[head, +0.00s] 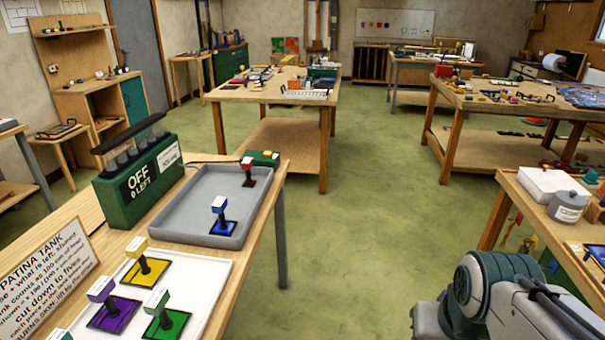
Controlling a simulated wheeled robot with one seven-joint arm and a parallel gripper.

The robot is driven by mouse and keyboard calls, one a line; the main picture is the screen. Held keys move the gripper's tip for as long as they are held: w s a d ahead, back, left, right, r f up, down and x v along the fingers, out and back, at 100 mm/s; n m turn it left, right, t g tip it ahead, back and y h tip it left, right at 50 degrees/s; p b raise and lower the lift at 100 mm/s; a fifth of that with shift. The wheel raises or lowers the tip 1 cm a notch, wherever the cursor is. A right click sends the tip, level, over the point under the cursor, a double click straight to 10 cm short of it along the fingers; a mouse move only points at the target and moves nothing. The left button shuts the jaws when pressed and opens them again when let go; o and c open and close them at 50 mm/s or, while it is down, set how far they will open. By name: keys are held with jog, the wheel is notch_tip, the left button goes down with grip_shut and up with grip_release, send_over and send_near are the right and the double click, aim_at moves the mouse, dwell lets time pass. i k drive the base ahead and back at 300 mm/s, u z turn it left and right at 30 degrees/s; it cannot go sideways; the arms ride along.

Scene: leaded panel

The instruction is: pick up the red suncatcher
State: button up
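The red suncatcher (247,171) stands upright in the far end of the grey tray (178,212) on the near left bench. It has a red block with a pale top on a thin stem and a dark red base. A blue suncatcher (221,214) of the same shape stands nearer in the same tray, apart from the red one. My gripper is not in view; only part of my arm shows at the bottom right, well away from the tray.
A white tray (205,318) holds yellow (146,262), purple (107,300) and green (165,315) suncatchers. A green tank unit (140,178) reading "OFF 0 LEFT" stands left of the grey tray. A small green box (264,157) sits behind it. Open floor (370,220) lies right of the bench.

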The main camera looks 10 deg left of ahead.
aim_at(248, 163)
jog(key=z, duration=0.15)
jog(key=i, duration=2.25)
jog(key=u, duration=1.25)
jog(key=i, duration=0.8)
jog(key=u, duration=1.2)
jog(key=i, duration=0.25)
jog(key=u, duration=0.1)
